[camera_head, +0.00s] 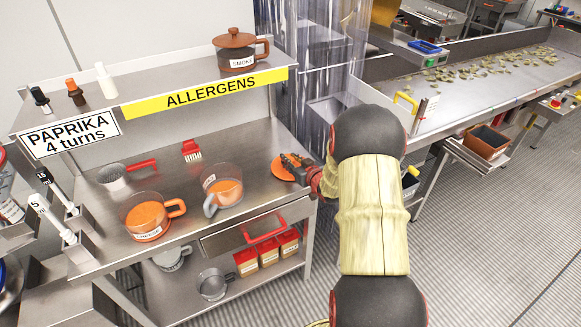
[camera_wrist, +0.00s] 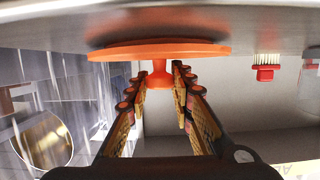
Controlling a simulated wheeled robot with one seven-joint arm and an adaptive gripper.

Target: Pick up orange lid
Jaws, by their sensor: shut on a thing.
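The orange lid (camera_head: 279,174) is at the right end of the steel worktop, partly hidden by my gripper (camera_head: 291,162). In the wrist view, where the worktop is at the top, the lid shows as a flat orange disc (camera_wrist: 160,49) with a short round knob. My gripper (camera_wrist: 160,76) has one finger on each side of this knob and is shut on it. The disc is at or very close to the steel surface; I cannot tell whether it touches.
An orange-handled pitcher (camera_head: 174,208) and a grey-handled pitcher (camera_head: 211,204) stand left of the lid. A red brush (camera_head: 191,151) and a red-handled pan (camera_head: 114,178) lie behind. A brown lidded pot (camera_head: 236,52) stands on the shelf above. Clear strip curtains hang behind.

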